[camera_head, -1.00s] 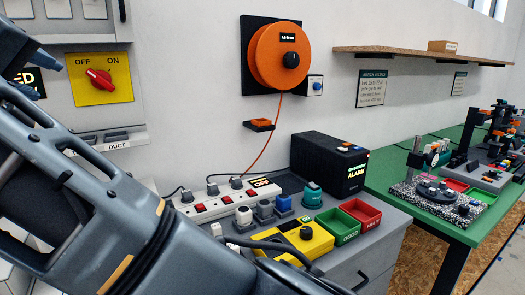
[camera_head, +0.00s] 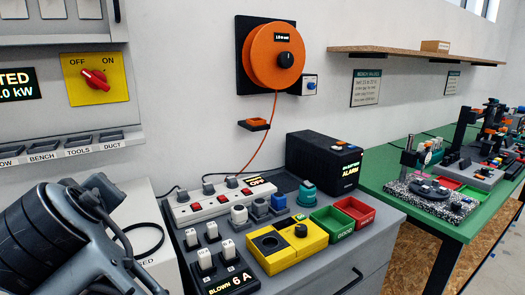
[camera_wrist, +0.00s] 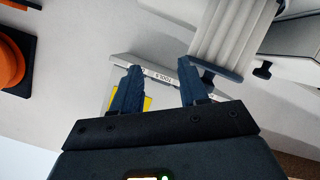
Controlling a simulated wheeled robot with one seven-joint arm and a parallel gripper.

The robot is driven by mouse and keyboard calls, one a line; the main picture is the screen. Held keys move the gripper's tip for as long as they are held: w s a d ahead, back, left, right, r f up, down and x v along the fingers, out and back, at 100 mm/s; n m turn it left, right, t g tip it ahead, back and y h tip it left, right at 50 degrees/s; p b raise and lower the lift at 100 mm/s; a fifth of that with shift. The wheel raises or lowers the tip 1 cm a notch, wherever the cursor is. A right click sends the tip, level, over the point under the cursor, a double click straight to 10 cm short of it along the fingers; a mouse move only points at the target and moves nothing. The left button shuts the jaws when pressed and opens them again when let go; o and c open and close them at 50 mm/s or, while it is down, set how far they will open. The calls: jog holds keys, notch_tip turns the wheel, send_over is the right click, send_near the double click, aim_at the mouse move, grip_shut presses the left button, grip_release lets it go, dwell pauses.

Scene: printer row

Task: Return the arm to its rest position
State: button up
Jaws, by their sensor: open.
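My gripper (camera_wrist: 157,95) shows in the wrist view with its two dark blue fingers apart and nothing between them. It is open and empty. Beyond the fingers are a pale wall and part of a grey labelled strip. In the head view my arm fills the lower left corner, folded low. The gripper itself cannot be made out there.
A grey cabinet top holds a power strip (camera_head: 215,202), a yellow device (camera_head: 285,246), a black alarm box (camera_head: 325,163), green (camera_head: 333,224) and red (camera_head: 355,212) bins. An orange reel (camera_head: 272,58) and a yellow switch panel (camera_head: 96,95) are on the wall. A green bench (camera_head: 385,190) stands right.

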jog(key=s+d+f+m, duration=0.35)
jog(key=d+f, duration=0.65)
jog(key=f, duration=0.5)
jog(key=s+d+f+m, duration=0.2)
jog(key=s+d+f, duration=0.35)
jog(key=d, duration=0.25)
jog(key=s+d+f+m, duration=0.1)
jog(key=s+d+f, duration=0.3)
jog(key=s+d, duration=0.3)
jog(key=s+d+f+m+t+h, duration=0.1)
jog(key=s+d+m+t+h, duration=0.2)
jog(key=s+d, duration=0.9)
jog(key=s+d+r+m+h, duration=0.2)
jog(key=s+d+r, duration=0.5)
jog(key=s+d, duration=0.4)
jog(key=shift+s+r+m+h, duration=0.35)
jog(key=shift+s+h, duration=0.25)
jog(key=shift+h, duration=0.1)
